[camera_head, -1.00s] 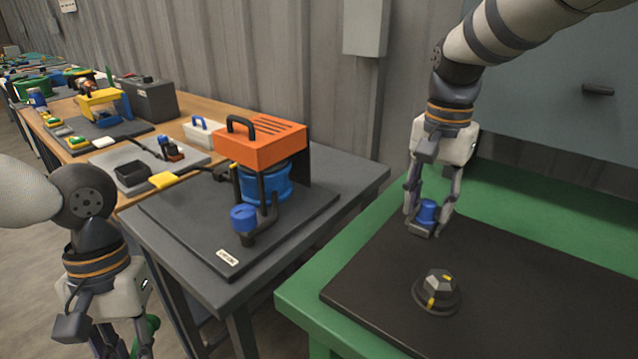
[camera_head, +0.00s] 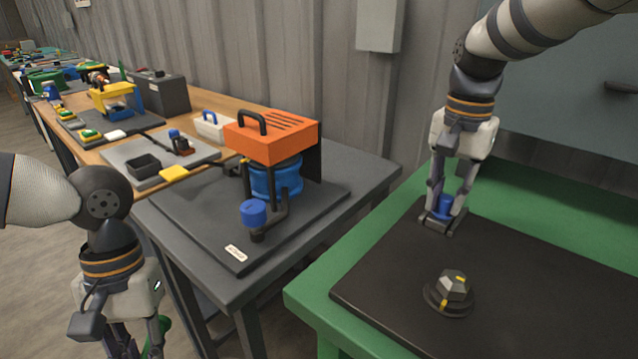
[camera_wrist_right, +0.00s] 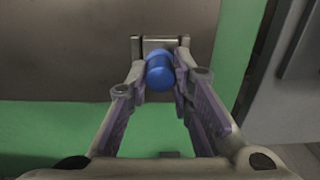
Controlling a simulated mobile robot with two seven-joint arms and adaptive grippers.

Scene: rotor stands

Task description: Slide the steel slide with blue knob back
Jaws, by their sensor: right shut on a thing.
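The blue knob (camera_head: 445,205) stands near the back left of the dark mat on the green bench. My right gripper (camera_head: 443,218) points down and is shut on the knob. In the right wrist view the blue knob (camera_wrist_right: 159,72) sits between the two fingertips. A grey metal piece (camera_wrist_right: 160,42), seemingly the steel slide, shows just beyond it; the rest of the slide is hidden. My left gripper (camera_head: 135,345) hangs at the bottom left, away from the knob, with its tips cut off by the frame.
A dark faceted dial (camera_head: 450,292) with yellow marks stands on the mat (camera_head: 540,290), in front of the right gripper. A grey table (camera_head: 300,255) at left holds an orange-topped unit (camera_head: 270,138) and another blue knob (camera_head: 253,213). A grey wall panel stands behind the bench.

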